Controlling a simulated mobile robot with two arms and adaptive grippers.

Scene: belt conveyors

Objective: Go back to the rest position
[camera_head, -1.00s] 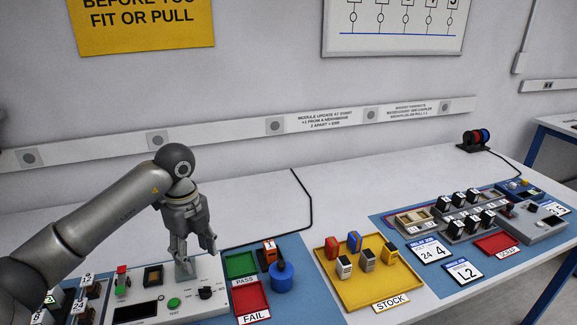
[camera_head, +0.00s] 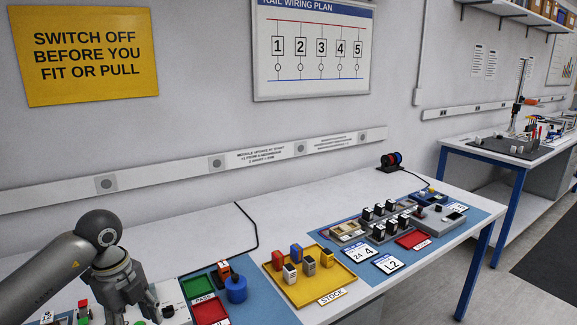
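My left arm comes in from the left edge, and my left gripper (camera_head: 134,310) points down at the bottom of the picture. Its fingers look spread apart with nothing seen between them. The fingertips lie close to the bottom edge, over the control panel (camera_head: 178,296) on the bench, most of which is hidden or cut off. I cannot tell how high they are above it. My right arm and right gripper are not in view.
Right of my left gripper are a green tray (camera_head: 196,286), a red tray (camera_head: 209,311), a blue round holder (camera_head: 236,291) and the yellow stock tray (camera_head: 296,293) with several modules. A rail board (camera_head: 348,240) lies farther right. The white bench top (camera_head: 170,251) behind is clear.

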